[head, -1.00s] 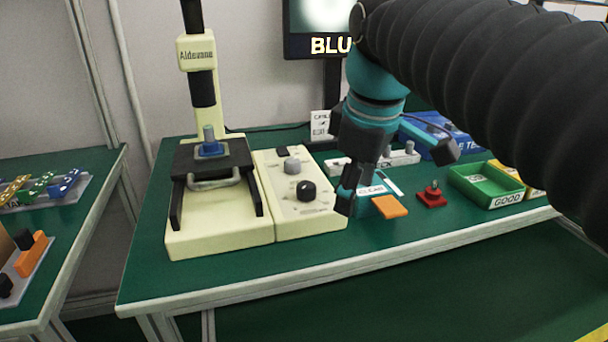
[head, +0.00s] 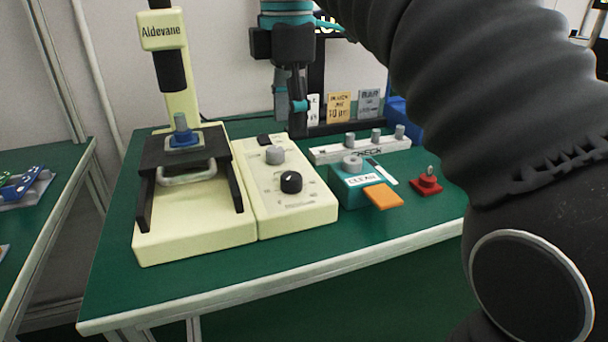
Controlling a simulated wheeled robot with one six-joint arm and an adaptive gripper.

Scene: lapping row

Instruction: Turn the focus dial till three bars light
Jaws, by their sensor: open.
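The cream control box (head: 320,212) carries a grey knob (head: 275,154) at the back and a black knob (head: 291,182) nearer the front. Their labels are too small to read, so I cannot tell which is the focus dial. My gripper (head: 297,132) points down behind and to the right of the grey knob, apart from both knobs. It is open and I see nothing in it. The cream microscope stand (head: 196,239), marked Aldevane, is left of the box; a blue part with a grey pin (head: 183,134) sits on its black stage. The screen is mostly hidden behind my arm; no bars show.
A teal box marked CLEAN (head: 350,188), an orange pad (head: 383,196) and a red pin block (head: 427,183) stand right of the control box. A white rack with grey pegs (head: 335,152) is behind them. Small sign cards (head: 340,108) stand at the back. The green front strip is clear.

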